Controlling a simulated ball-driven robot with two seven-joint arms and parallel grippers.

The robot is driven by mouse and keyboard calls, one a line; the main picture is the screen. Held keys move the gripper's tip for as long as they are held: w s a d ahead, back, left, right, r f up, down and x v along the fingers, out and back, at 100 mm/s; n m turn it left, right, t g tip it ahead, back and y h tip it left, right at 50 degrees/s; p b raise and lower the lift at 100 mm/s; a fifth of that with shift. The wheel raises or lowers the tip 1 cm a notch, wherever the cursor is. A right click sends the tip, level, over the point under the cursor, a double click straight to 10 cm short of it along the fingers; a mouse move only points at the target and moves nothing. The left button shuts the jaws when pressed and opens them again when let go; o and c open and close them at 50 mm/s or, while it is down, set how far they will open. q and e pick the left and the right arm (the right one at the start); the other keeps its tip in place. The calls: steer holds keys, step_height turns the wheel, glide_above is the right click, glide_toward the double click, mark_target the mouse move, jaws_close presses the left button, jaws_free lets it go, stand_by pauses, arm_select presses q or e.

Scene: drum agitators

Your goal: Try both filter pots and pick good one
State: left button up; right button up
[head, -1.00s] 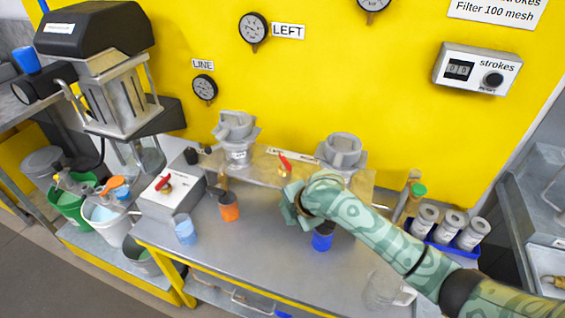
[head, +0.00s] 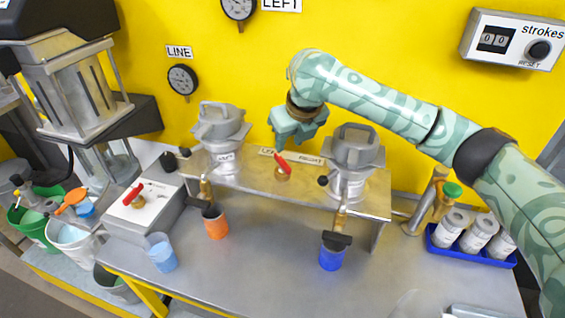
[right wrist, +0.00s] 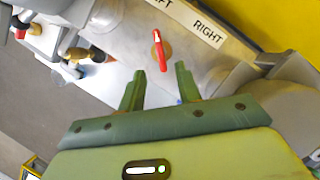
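Two grey filter pots stand on a raised metal shelf: the left pot (head: 220,132) and the right pot (head: 353,165). A red-handled selector valve (head: 282,168) sits between them by the LEFT/RIGHT label; it also shows in the right wrist view (right wrist: 161,48). An orange cup (head: 215,224) stands below the left pot's spout and a blue cup (head: 331,256) below the right one's. My right gripper (head: 282,146) hangs just above the selector valve. In the right wrist view its fingers (right wrist: 157,82) are apart and empty, with the red handle beyond them. My left gripper is not in view.
A box with a red handle (head: 130,196) and a light blue cup (head: 162,252) stand at the left of the bench. A blue tray (head: 470,248) of canisters is at the right. The strokes counter (head: 515,40) reads 00. The bench front is mostly clear.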

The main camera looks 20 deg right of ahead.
mark_target(283, 160)
steer(key=b+x, duration=0.2)
steer(key=x, duration=0.6)
steer(key=shift+b, duration=0.4)
jaws_close()
